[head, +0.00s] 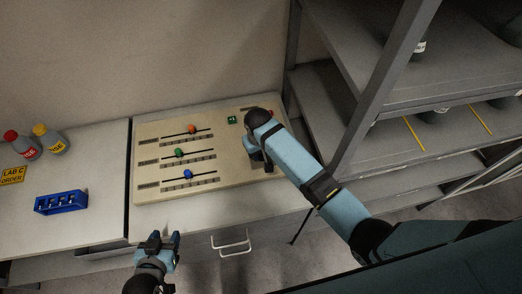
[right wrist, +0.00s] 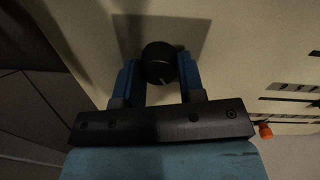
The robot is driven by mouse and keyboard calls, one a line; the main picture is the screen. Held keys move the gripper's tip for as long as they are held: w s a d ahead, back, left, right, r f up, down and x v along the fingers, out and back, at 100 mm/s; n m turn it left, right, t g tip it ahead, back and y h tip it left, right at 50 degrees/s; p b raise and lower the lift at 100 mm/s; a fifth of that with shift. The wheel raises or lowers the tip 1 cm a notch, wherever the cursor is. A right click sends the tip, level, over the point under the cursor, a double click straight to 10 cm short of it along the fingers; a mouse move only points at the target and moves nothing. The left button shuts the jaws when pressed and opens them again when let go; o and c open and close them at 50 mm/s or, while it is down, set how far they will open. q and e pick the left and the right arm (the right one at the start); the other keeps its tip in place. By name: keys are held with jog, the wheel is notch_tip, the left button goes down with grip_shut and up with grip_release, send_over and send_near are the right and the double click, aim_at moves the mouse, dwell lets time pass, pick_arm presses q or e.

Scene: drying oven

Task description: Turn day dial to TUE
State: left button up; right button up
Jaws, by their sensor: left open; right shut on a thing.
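A black round dial knob (right wrist: 159,63) with a pale pointer mark stands on the beige panel in the right wrist view. My right gripper (right wrist: 160,75) is shut on this knob, with one blue finger on each side. In the head view my right arm covers the dial and most of the right gripper (head: 256,156) at the panel's right end. The day labels around the dial cannot be read. My left gripper (head: 164,240) is open and empty, in front of the counter's front edge, apart from the panel.
The beige panel (head: 145,190) carries three sliders with an orange knob (head: 192,129), a green knob (head: 179,153) and a blue knob (head: 188,174). A green button (head: 232,119) is near its top. A blue rack (head: 61,202) and two bottles stand left. A metal shelf (head: 365,85) rises at right.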

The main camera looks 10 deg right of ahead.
jog(key=shift+n, duration=0.3)
jog(key=o, duration=0.9)
jog(key=shift+r, duration=0.1)
jog(key=r, duration=0.4)
jog(key=r+b, duration=0.1)
jog(key=r, duration=0.8)
jog(key=shift+s+a+r, duration=0.1)
jog(key=shift+a+r, duration=0.25)
